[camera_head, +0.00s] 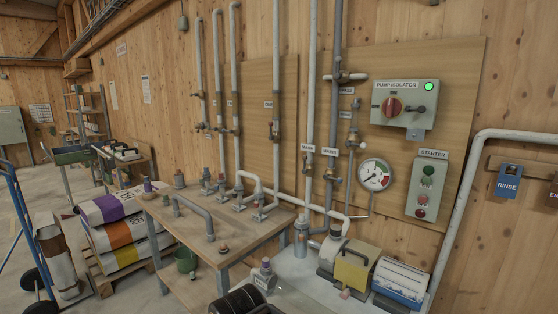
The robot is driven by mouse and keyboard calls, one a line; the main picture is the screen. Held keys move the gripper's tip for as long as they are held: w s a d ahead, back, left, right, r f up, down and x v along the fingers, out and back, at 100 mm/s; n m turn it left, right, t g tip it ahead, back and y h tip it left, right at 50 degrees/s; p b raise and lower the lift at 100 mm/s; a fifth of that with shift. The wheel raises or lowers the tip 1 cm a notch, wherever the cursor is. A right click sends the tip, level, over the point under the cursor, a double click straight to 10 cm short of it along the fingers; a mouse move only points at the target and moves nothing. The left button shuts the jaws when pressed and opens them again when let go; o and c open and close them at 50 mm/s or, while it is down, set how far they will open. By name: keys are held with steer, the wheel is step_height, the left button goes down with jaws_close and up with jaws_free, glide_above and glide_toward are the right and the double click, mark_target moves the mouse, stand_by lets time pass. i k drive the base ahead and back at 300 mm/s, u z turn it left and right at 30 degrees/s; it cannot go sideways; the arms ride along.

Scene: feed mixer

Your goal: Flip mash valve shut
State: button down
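A small valve (309,164) with a brownish body sits on a grey vertical pipe near the middle of the wall. The label (307,148) just above it seems to read MASH. The print is small. A second labelled valve (331,172) sits close to its right on the neighbouring pipe. The first valve's lever is too small to tell which way it points. Nothing touches either valve.
A pump isolator box (404,103) with a lit green lamp, a round gauge (374,175) and a starter box (427,187) hang to the right. A wooden bench (240,237) with pipe fittings and a yellow-fronted unit (353,267) stand below the pipes.

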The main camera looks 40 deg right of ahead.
mark_target(305, 158)
steer(key=z, duration=0.35)
steer(key=i, duration=1.2)
steer(key=z, duration=0.65)
